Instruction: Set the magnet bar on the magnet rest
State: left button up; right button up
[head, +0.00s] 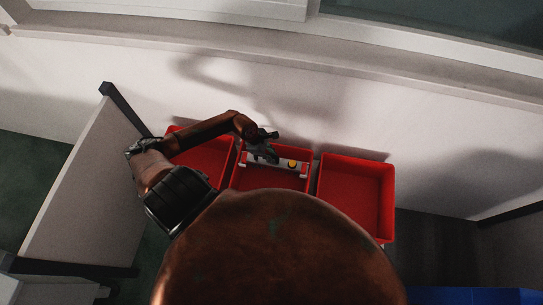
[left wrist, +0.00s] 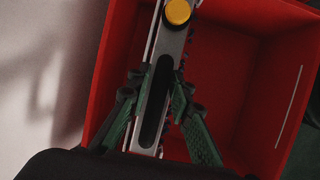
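The magnet bar (head: 281,162) is a narrow grey bar with a yellow round knob and a long dark grip. It lies across the middle red bin in the head view. My left gripper (head: 265,154) is over its left part. In the left wrist view the bar (left wrist: 172,45) runs lengthwise between the two green fingers (left wrist: 160,85), which stand one on each side of the dark grip. I cannot tell whether they press on it. I cannot make out a separate magnet rest. My right gripper is out of view.
Red bins stand on both sides of the middle one: a left bin (head: 202,158), partly behind my arm, and an empty right bin (head: 357,190). A pale wall (head: 400,110) rises close behind them. A pale panel (head: 80,190) with dark edges stands at left.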

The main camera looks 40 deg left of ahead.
pick_arm(q)
jog(key=shift+o, duration=1.4)
jog(key=shift+s+f, duration=0.1)
jog(key=v, duration=1.2)
jog(key=shift+d, duration=0.1)
